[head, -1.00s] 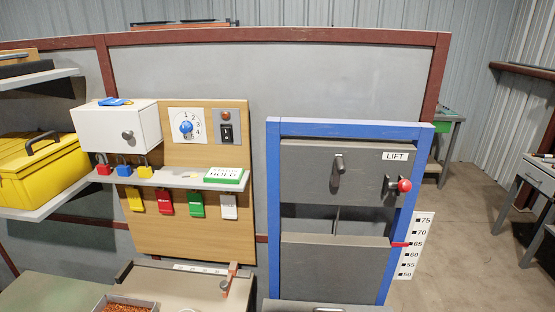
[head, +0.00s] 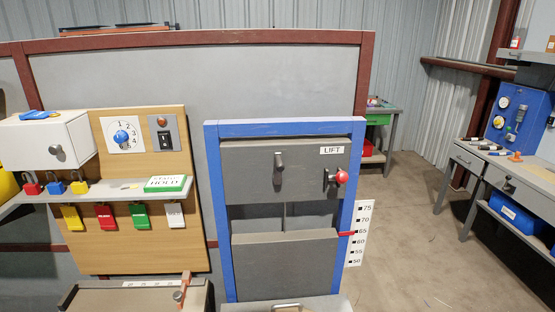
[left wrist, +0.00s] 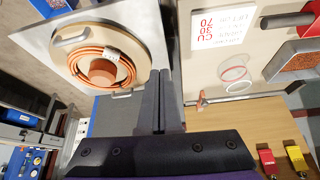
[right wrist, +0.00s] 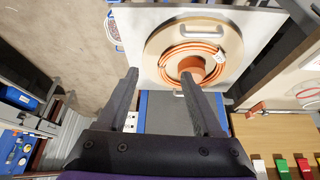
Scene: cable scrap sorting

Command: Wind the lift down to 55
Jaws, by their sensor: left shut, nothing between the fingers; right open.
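The lift stands in a blue frame (head: 213,215) in the head view. Its grey upper panel (head: 245,178) bears a LIFT label, a grey handle (head: 279,161) and a crank with a red knob (head: 341,177). A red pointer (head: 346,233) is at about 65 on the white scale (head: 359,245), which runs from 75 down to 50. My left gripper (left wrist: 160,75) is shut and empty in the left wrist view. My right gripper (right wrist: 160,78) is open and empty in the right wrist view. Neither gripper shows in the head view, and neither touches the crank.
A wooden board (head: 160,235) with a dial (head: 122,136), a switch and hanging tags stands left of the lift. A round board with an orange cable coil (right wrist: 190,50) lies below the grippers. Open floor (head: 405,225) separates the lift from a workbench (head: 515,178) at right.

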